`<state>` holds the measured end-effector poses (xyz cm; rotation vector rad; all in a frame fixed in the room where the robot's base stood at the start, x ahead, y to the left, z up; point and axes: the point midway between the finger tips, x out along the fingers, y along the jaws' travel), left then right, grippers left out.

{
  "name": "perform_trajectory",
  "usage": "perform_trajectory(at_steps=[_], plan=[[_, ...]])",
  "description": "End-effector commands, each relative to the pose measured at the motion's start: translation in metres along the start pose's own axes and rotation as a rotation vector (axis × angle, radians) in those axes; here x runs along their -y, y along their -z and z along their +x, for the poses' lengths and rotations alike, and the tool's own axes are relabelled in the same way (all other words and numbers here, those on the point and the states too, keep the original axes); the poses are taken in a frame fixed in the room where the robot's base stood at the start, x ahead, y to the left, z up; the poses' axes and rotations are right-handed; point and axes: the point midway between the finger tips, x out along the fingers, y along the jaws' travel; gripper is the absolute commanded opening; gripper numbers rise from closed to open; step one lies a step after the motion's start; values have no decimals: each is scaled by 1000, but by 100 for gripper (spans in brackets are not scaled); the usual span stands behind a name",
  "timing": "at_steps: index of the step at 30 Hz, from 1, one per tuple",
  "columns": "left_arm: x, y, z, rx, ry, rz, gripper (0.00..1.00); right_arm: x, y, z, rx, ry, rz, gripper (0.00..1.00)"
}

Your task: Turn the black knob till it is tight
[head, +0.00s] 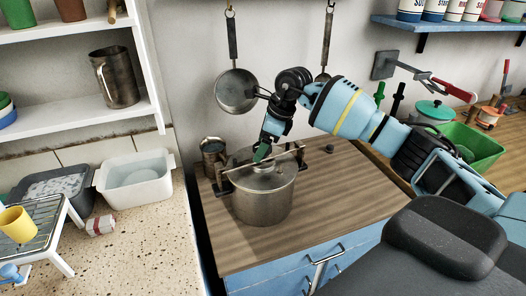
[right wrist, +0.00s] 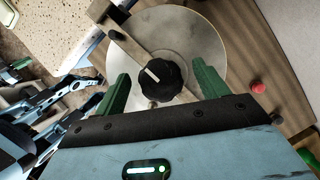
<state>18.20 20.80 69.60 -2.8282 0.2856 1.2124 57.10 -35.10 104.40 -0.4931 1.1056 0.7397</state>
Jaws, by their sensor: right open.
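The black knob (right wrist: 162,80) with a white mark sits on a flat bar (right wrist: 128,38) across the lid of a metal pot (head: 263,200). My right gripper (right wrist: 160,88) is open, its two green fingers on either side of the knob, apart from it in the right wrist view. In the head view my right gripper (head: 262,151) is over the pot's lid and hides the knob. The pot stands on the wooden counter.
A metal mug (head: 213,155) stands behind the pot at left. A white tub (head: 134,179) is on the speckled counter. Pans (head: 236,90) hang on the wall behind. A green basin (head: 470,147) stands farther right.

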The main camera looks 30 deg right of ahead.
Motion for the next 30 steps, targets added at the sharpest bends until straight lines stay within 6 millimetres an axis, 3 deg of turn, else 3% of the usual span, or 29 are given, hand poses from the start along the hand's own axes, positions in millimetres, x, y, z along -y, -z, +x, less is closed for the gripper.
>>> perform_trajectory(at_steps=[3,21,30], plan=[[1,10,-1,-19,2,3,0,0,-7,-15,6,5,-3,73],[4,38,-4,-72,9,11,0,0,-25,-61,3,4,-3,73],[4,40,-4,-77,9,12,0,0,-28,-66,1,1,-2,73]])
